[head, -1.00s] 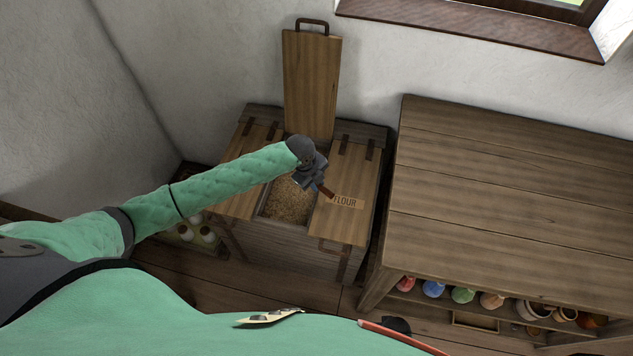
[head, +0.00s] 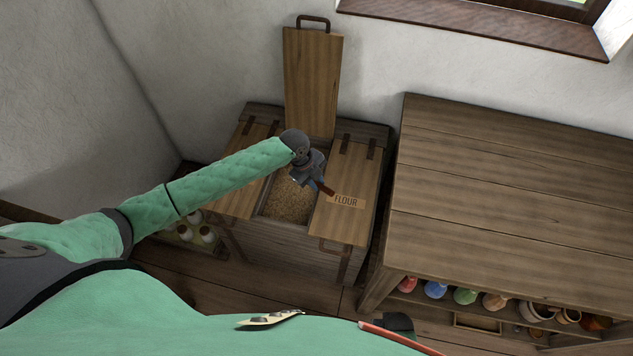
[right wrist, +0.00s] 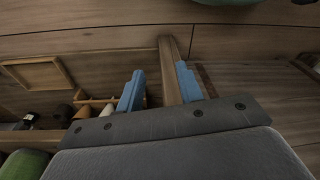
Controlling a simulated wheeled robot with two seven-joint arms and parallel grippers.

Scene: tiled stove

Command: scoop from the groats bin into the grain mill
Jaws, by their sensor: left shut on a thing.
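The groats bin is the middle compartment of a wooden chest (head: 275,235); its lid (head: 312,85) stands open against the wall. Tan groats (head: 287,203) show inside. My left gripper (head: 316,181) is over the right rear part of the opening, shut on a short brown handle (head: 325,188). The handle looks like the scoop's, but the rest of it is hidden, so I cannot tell whether it touches the groats. My right gripper (right wrist: 160,87) has its blue fingers apart, with no held thing between them. I see no grain mill.
A shut lid labelled FLOUR (head: 344,195) lies right of the opening, another shut lid (head: 240,190) left of it. A bare wooden table (head: 510,190) stands to the right, with colored jars (head: 435,289) on its shelf. A window sill (head: 470,28) is above.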

